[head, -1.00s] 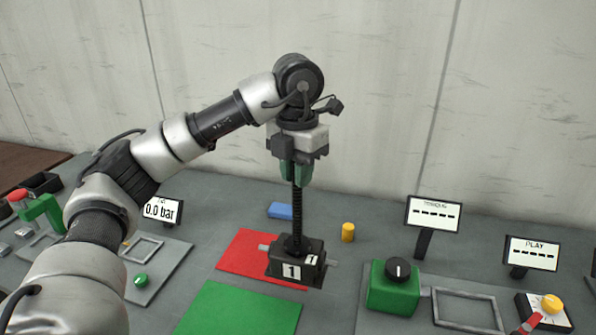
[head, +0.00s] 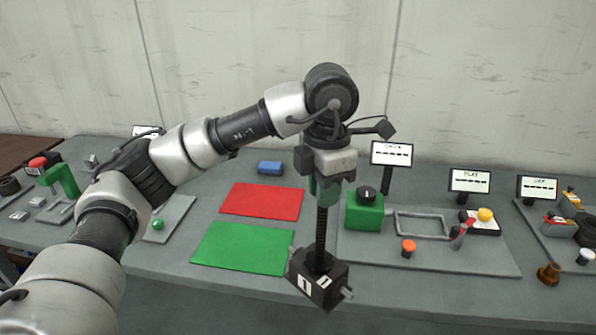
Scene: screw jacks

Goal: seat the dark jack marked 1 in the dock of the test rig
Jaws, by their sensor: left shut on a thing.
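The dark jack marked 1 (head: 319,277) hangs upright from my left gripper (head: 325,192), which is shut on the upper part of its black screw. The jack's box-shaped base is in the air at the front of the bench, right of the green mat. The test rig (head: 460,259) is a grey plate on the right. It carries a green box with a black knob (head: 365,211), and beside that the dock, a grey rectangular frame (head: 423,213) that looks empty. The jack is to the left of the dock and nearer to me. My right gripper is not in view.
A red mat (head: 262,201) and a green mat (head: 243,249) lie empty on the left. A blue block (head: 270,168) lies behind them. The rig also has an orange button (head: 408,248), a red-handled lever (head: 462,234) and a yellow knob (head: 485,214). Displays stand behind it.

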